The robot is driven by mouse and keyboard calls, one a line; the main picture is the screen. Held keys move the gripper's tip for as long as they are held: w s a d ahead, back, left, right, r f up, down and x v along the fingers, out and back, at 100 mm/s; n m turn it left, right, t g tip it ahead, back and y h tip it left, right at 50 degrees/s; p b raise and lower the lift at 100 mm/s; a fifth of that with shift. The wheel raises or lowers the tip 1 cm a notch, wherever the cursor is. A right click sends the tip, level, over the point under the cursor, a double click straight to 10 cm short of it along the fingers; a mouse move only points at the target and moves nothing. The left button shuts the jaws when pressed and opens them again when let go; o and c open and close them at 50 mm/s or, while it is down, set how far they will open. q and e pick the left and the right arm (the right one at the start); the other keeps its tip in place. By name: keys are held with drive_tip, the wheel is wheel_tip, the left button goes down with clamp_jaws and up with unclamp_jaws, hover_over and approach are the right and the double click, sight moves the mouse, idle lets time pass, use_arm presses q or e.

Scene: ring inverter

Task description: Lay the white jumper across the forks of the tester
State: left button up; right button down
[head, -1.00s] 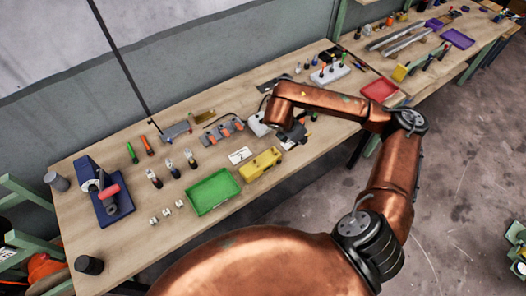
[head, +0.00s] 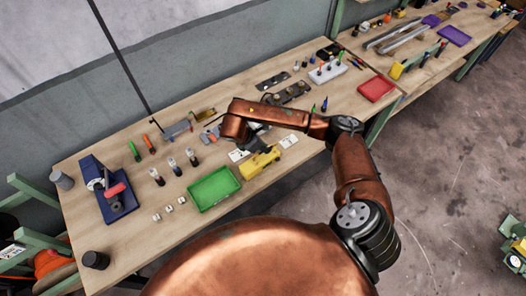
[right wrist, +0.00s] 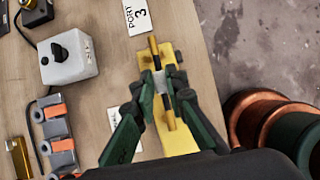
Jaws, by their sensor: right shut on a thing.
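The yellow tester (head: 262,165) lies on the bench right of the green tray, partly hidden by my right arm. In the right wrist view the tester (right wrist: 155,140) shows two brass fork parts, one upper (right wrist: 153,47) and one lower (right wrist: 169,118). My right gripper (right wrist: 162,88) is over the tester, its fingers shut on a small white jumper (right wrist: 159,82) between the two brass parts. I cannot tell whether the jumper touches them. In the head view the right gripper (head: 259,142) is small and dark beside the tester. My left gripper is not in view.
A green tray (head: 214,189) and several small white pieces (head: 168,208) lie to the left. A PORT 3 card (right wrist: 138,15), a white knob box (right wrist: 68,58) and a grey block with orange clips (right wrist: 56,132) are close by.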

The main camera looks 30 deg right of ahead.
drive_tip(key=shift+w+a+f, duration=0.1)
drive_tip(key=shift+a+f, duration=0.15)
drive_tip(key=shift+f, duration=0.1)
wheel_tip(320, 180, down, 2)
drive_tip(key=shift+f+p, duration=0.15)
drive_tip(key=shift+p, duration=0.5)
drive_tip(key=shift+f, duration=0.4)
drive_tip(key=shift+f, duration=0.1)
drive_tip(key=shift+f, duration=0.15)
drive_tip(key=c, duration=1.9)
unclamp_jaws()
drive_tip(key=shift+c, duration=0.2)
drive_tip(key=shift+r, duration=0.2)
